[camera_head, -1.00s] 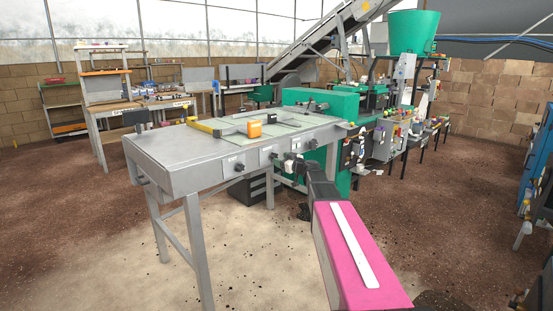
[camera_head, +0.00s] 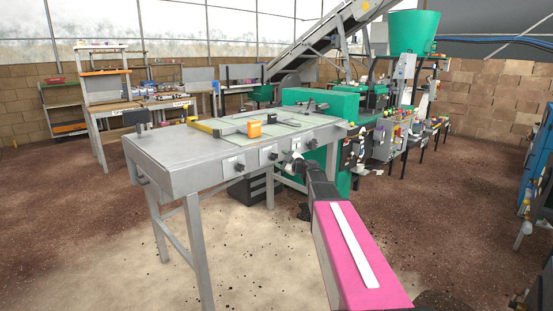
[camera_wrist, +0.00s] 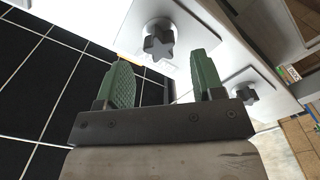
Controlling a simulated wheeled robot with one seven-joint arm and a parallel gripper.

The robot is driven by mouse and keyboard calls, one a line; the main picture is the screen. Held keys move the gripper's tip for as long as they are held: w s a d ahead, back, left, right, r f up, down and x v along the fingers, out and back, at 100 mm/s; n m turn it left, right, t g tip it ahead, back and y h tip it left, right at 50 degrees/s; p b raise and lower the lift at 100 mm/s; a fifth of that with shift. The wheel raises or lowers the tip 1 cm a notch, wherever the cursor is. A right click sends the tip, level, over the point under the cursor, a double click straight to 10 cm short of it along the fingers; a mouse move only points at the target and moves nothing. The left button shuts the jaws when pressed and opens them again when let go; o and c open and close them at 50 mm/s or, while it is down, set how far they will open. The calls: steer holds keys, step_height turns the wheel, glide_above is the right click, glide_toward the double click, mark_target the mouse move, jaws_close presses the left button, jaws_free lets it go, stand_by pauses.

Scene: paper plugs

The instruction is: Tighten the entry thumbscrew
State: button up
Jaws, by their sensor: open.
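Several dark star-shaped thumbscrews sit on the pale front side of the steel table (camera_head: 160,152). In the head view one thumbscrew (camera_head: 240,168) is at the left and another (camera_head: 273,156) is further right; a third (camera_head: 311,143) is near my wrist. I cannot read which is the entry one. In the wrist view one thumbscrew (camera_wrist: 158,44) lies just ahead of my gripper (camera_wrist: 163,65), roughly between its two green fingers, apparently untouched. Another thumbscrew (camera_wrist: 246,93) is to the right, outside the fingers. My gripper is open and empty; its fingers are hard to make out in the head view.
A green machine (camera_head: 330,108) stands at the table's far end. The floor in front of the table is clear.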

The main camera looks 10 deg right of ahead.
mark_target(276, 157)
steer(key=shift+w+a, duration=0.1)
steer(key=shift+w, duration=0.05)
steer(key=shift+x, duration=1.85)
steer(key=c, duration=0.9)
